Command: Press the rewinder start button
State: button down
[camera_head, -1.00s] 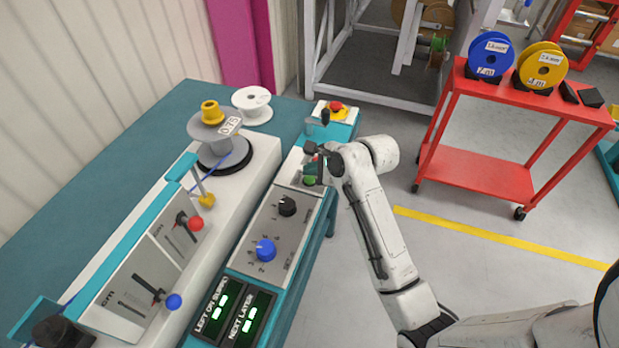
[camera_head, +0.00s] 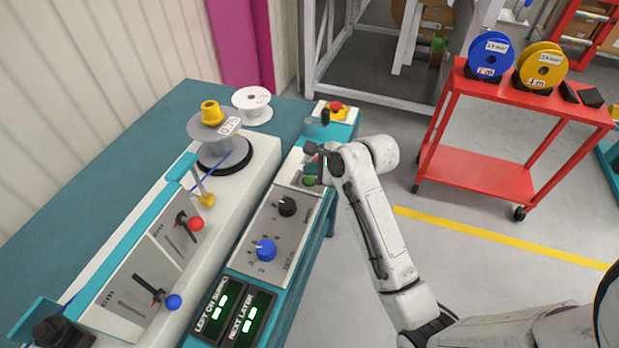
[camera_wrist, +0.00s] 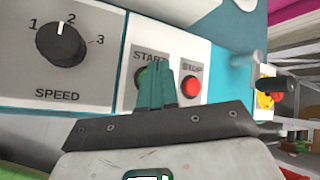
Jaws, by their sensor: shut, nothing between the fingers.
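The green start button (camera_wrist: 141,77) sits under a START label on the white panel in the wrist view, mostly covered by my gripper's fingers. My gripper (camera_wrist: 158,68) is shut and empty, its teal fingertips in front of the button; whether they touch it I cannot tell. The red STOP button (camera_wrist: 191,88) is just right of the fingers. In the head view my gripper (camera_head: 314,164) is over the far part of the control panel, with the green button (camera_head: 309,181) showing just below it.
A black SPEED knob (camera_wrist: 62,44) is left of the buttons. A red emergency button on a yellow base (camera_head: 336,108) stands at the panel's far end. The rewinder's grey reel (camera_head: 208,130) is left of my gripper. A red cart (camera_head: 480,170) with reels stands right.

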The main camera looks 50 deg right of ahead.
jog(key=shift+f, duration=0.1)
jog(key=shift+f+p, duration=0.3)
